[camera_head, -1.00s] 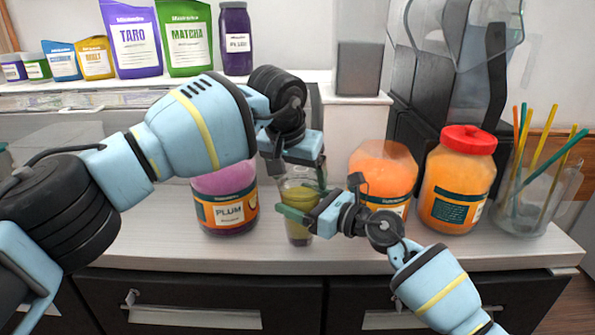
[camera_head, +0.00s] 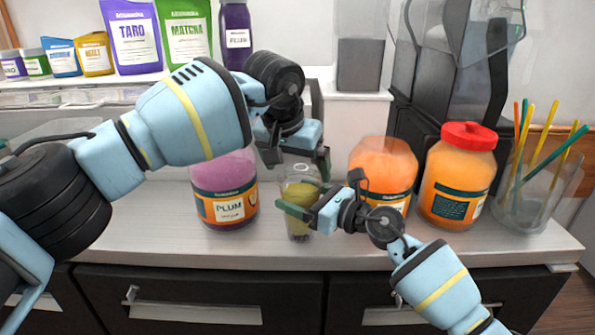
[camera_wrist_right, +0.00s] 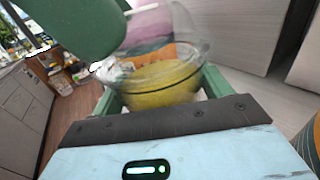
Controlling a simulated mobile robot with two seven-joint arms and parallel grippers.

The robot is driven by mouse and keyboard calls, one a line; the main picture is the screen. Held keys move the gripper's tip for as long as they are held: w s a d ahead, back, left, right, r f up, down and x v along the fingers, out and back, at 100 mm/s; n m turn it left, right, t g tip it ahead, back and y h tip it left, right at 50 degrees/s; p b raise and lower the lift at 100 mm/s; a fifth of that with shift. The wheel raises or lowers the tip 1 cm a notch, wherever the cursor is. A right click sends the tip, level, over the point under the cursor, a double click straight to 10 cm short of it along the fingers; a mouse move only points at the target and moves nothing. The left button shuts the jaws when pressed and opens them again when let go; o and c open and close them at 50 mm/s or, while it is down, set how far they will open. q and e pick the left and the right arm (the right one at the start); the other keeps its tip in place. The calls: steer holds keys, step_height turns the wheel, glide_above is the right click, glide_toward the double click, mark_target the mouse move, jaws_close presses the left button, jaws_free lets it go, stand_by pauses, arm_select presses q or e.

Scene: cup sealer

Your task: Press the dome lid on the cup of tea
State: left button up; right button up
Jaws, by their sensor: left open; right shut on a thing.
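The clear cup of yellow-green tea (camera_head: 299,222) stands upright on the counter; it also shows in the right wrist view (camera_wrist_right: 160,86). A clear dome lid (camera_head: 298,173) appears at its top; I cannot tell whether it is fully seated. My right gripper (camera_head: 306,204) is shut on the cup, its green fingers on both sides of it. My left gripper (camera_head: 298,162) is open just above and behind the lid. A large green finger shows close to the camera at the upper left of the right wrist view, apparently from my left gripper.
A plum jar (camera_head: 224,190) stands left of the cup. An orange jar (camera_head: 383,170) and a red-lidded orange jar (camera_head: 458,178) stand to the right, then a straw holder (camera_head: 535,195). The counter (camera_head: 150,235) is clear at the front left.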

arm_select(q)
steer(key=v, duration=0.9)
steer(key=shift+r, duration=0.3)
steer(key=shift+s, duration=0.15)
arm_select(e)
steer(key=o, duration=1.4)
steer(key=shift+s+d, duration=0.3)
steer(key=shift+d, duration=0.2)
arm_select(q)
steer(key=shift+s+r, duration=0.1)
steer(key=shift+r, duration=0.35)
arm_select(e)
steer(key=v, duration=0.6)
steer(key=shift+s+d, duration=0.25)
